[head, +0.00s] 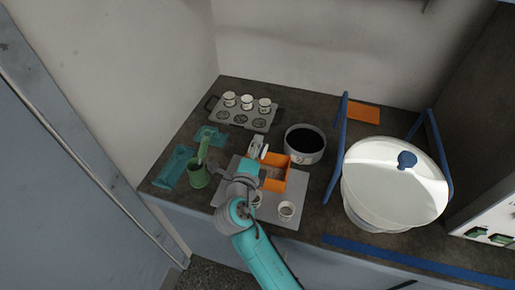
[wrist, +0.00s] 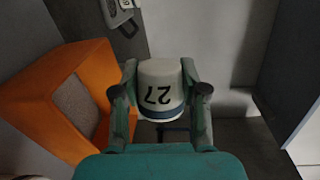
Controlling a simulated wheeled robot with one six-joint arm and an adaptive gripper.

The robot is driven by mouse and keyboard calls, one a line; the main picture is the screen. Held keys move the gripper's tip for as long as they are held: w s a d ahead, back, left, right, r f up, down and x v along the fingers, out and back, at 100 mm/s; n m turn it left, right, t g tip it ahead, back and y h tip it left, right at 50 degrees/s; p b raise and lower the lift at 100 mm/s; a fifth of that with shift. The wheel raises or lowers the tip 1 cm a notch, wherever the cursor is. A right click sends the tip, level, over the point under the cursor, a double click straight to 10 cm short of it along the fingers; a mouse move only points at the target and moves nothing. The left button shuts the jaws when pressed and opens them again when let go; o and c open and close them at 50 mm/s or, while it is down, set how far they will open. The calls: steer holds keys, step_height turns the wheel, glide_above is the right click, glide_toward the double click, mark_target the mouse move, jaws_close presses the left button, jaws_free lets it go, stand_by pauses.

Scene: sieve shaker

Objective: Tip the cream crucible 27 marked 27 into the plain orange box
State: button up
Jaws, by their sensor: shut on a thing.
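In the wrist view my gripper (wrist: 159,92) is shut on the cream crucible 27 (wrist: 160,75), with one finger on each side. The black 27 reads upside down there, and a blue band runs near the crucible's lower edge in the picture. Its inside is not visible. The plain orange box (wrist: 42,78) stands to the left of the crucible, apart from it. In the head view the orange box (head: 287,177) is just right of my wrist.
A pale cup (head: 286,211) stands on the grey mat (head: 233,170). Several white cups stand in a dark-handled rack (head: 238,118) behind. A dark round pan (head: 305,143), a green pot (head: 198,174) and a large white lidded vessel (head: 385,190) between blue posts surround the mat.

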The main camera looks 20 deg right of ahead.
steer(key=shift+w+a+n, duration=0.1)
steer(key=shift+n, duration=0.5)
steer(key=n, duration=0.2)
steer(key=n+g, duration=0.1)
steer(key=shift+w+a+r, duration=0.1)
steer(key=shift+w+a, duration=0.05)
steer(key=shift+a, duration=0.1)
steer(key=shift+n+h, duration=0.3)
steer(key=shift+n, duration=0.2)
steer(key=n+g, duration=0.1)
steer(key=n, duration=0.2)
steer(key=shift+h, duration=0.4)
steer(key=shift+n, duration=0.4)
steer(key=n, duration=0.2)
steer(key=n+h, duration=0.1)
steer(key=shift+d+r+n+g, duration=0.15)
steer(key=shift+d+n+g, duration=0.05)
steer(key=shift+n+g, duration=0.2)
